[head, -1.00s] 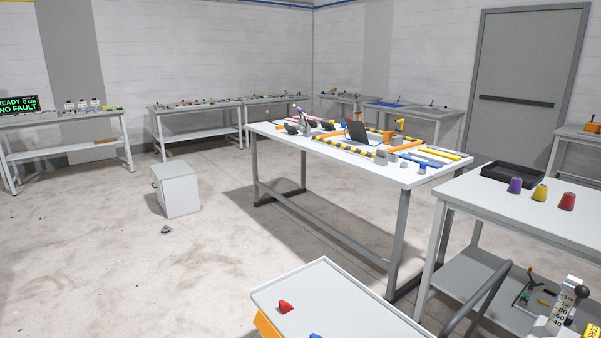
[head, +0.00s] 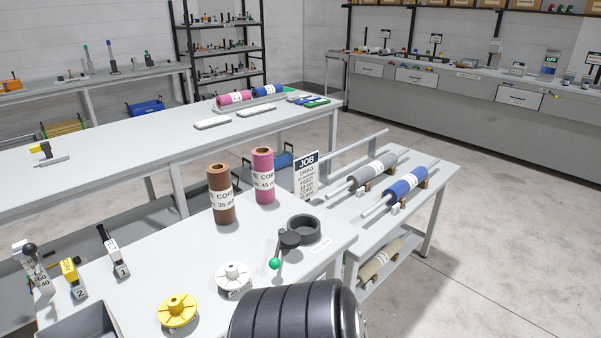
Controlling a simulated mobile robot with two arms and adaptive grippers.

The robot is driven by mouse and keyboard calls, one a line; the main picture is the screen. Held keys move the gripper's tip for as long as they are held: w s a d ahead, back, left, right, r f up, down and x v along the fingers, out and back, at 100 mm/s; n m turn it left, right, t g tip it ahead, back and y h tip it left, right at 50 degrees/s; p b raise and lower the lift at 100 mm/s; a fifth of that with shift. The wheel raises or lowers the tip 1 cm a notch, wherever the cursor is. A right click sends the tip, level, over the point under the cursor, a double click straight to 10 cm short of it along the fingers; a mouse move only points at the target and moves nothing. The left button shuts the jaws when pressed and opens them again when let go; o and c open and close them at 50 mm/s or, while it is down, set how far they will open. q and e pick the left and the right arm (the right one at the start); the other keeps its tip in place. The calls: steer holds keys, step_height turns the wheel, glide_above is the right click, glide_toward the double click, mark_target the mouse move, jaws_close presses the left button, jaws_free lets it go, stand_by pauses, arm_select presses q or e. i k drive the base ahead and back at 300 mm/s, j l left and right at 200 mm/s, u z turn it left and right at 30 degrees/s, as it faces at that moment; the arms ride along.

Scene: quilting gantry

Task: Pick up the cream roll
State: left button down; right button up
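A cream roll (head: 381,260) lies on the lower shelf of the small white stand at the right, below the grey and blue rolls. Its near end shows, and the stand's top partly overhangs it. Neither my left nor my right gripper is in view. A dark ribbed rounded shape, which I cannot identify for sure, fills the bottom middle.
The stand's top (head: 427,172) holds a grey roll (head: 375,166) and a blue roll (head: 405,182) on rods. Floor right of the stand is clear.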

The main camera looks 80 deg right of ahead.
mark_target(369, 269)
steer(key=z, duration=3.4)
steer(key=u, duration=0.35)
